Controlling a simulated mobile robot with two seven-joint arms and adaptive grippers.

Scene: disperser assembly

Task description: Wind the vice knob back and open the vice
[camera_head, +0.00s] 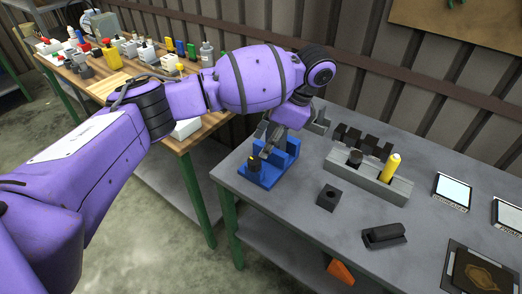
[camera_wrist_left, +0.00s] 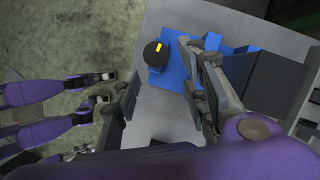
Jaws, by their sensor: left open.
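The blue vice (camera_head: 285,158) stands near the left end of the grey table. Its black knob (camera_head: 254,163) with a yellow mark is on the side facing the table's left front edge. The wrist view shows the knob (camera_wrist_left: 157,55) and part of the blue vice (camera_wrist_left: 176,82). My left gripper (camera_head: 268,137) is over the vice, pointing down. In the wrist view its two fingers (camera_wrist_left: 168,88) are spread wide and empty, with the knob ahead of the gap, apart from both fingers. The vice jaws are partly hidden by the gripper. My right gripper does not show.
A grey holder (camera_head: 367,181) with a yellow-topped part stands right of the vice. A black block (camera_head: 328,197) and a dark clamp-like part (camera_head: 384,236) lie in front. A wooden table (camera_head: 118,82) with bottles stands behind left. The table front is mostly clear.

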